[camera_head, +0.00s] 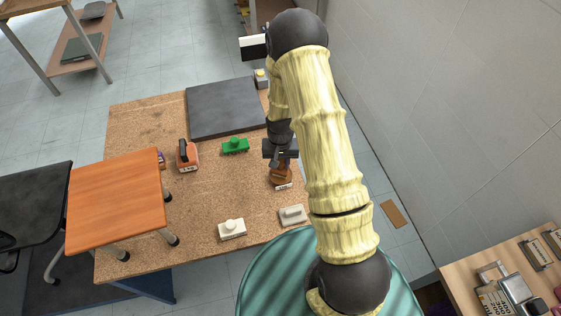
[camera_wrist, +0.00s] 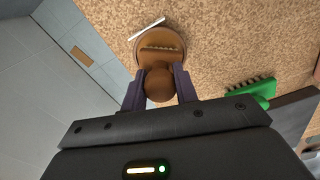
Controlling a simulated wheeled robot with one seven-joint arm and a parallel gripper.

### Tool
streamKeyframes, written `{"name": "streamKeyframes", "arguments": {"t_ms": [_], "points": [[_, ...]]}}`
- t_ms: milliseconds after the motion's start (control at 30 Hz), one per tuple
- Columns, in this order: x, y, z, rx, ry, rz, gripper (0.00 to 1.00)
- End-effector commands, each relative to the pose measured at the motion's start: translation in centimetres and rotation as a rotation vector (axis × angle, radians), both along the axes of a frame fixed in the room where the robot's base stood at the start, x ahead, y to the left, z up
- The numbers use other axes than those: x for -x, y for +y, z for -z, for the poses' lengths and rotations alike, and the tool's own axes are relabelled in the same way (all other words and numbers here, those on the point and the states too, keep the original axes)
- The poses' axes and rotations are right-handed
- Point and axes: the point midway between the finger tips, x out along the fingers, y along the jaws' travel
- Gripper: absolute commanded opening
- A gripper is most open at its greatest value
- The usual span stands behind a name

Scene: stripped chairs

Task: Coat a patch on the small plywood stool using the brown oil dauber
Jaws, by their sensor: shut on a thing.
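The brown oil dauber (camera_head: 281,178) is at the right side of the cork-coloured table, close to its right edge. In the wrist view its brown round base (camera_wrist: 160,40) shows beyond its knob. My gripper (camera_head: 282,156) is shut on the knob, and the wrist view shows my fingers (camera_wrist: 158,86) on both sides of it. I cannot tell whether the dauber touches the table. A small stool with an orange wooden top (camera_head: 115,200) and metal legs with dark feet stands at the left, well apart from my gripper. Its top looks bare.
The table (camera_head: 205,205) also holds a dark grey slab (camera_head: 222,108), a green brush (camera_head: 235,146), an orange tool (camera_head: 187,155), a white block (camera_head: 232,229) and a grey block (camera_head: 292,215). A black chair (camera_head: 35,205) is left of the stool. The table's middle is clear.

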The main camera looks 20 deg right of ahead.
Motion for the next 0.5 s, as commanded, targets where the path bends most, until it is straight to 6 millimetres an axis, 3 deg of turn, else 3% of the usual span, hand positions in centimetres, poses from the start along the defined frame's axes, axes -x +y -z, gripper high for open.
{"name": "streamKeyframes", "arguments": {"t_ms": [500], "points": [[-0.02,0.0,0.55,0.0,0.0,0.0,0.11]]}}
